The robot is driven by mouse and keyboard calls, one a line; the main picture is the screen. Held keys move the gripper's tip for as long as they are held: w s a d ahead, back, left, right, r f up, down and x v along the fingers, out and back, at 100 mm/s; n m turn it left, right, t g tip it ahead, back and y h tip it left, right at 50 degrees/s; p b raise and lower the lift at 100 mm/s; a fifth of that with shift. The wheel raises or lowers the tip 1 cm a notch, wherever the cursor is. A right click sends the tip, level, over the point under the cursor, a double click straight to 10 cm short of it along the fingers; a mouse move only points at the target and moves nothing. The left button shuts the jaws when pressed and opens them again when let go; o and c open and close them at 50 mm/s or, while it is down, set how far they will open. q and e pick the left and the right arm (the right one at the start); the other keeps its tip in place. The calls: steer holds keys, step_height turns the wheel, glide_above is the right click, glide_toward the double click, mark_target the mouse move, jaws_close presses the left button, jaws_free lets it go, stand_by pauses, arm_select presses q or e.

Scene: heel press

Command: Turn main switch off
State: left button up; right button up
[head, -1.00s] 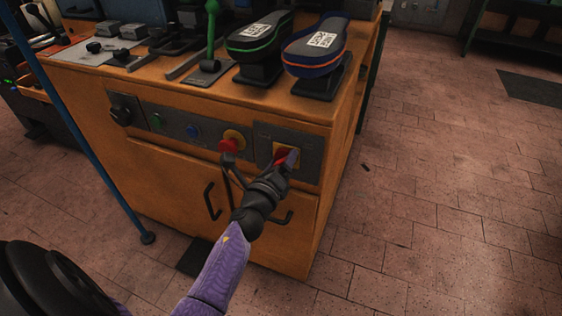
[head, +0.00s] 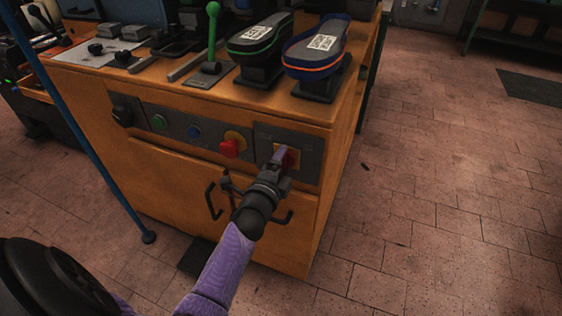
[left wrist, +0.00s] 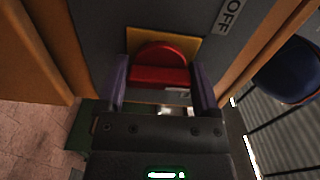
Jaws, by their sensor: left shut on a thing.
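The main switch is a red knob (head: 291,160) on a yellow plate (left wrist: 190,42), set in a dark grey panel at the right of the orange machine's front. In the left wrist view the red knob (left wrist: 162,74) sits between my two purple fingers. My left gripper (head: 284,158) is shut on the knob; it also shows in the left wrist view (left wrist: 162,88). An OFF label (left wrist: 230,16) is on the panel at the upper right of that view. The fingers hide part of the knob in the head view. My right gripper is not in view.
Left of the switch are a red mushroom button (head: 232,146), a blue button (head: 194,132), a green button (head: 158,122) and a black knob (head: 122,114). Cabinet handles (head: 211,200) are below. Shoe soles (head: 315,47) and a green lever (head: 212,38) are on top. Floor at right is clear.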

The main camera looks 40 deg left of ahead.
arm_select(q)
steer(key=n+p, duration=0.1)
steer(key=n, duration=0.4)
steer(key=shift+f+n+p, duration=0.1)
steer(key=shift+n+p, duration=0.4)
steer(key=shift+n, duration=1.1)
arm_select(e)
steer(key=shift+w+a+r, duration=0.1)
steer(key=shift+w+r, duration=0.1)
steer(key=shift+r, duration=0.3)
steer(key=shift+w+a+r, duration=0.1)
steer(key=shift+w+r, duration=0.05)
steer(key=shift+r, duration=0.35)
arm_select(q)
steer(key=shift+f+n, duration=0.1)
steer(key=shift+n, duration=0.3)
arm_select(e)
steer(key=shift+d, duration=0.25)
arm_select(q)
steer(key=o, duration=1)
steer(key=shift+o, duration=0.2)
steer(key=p+v, duration=0.4)
steer(key=v, duration=0.6)
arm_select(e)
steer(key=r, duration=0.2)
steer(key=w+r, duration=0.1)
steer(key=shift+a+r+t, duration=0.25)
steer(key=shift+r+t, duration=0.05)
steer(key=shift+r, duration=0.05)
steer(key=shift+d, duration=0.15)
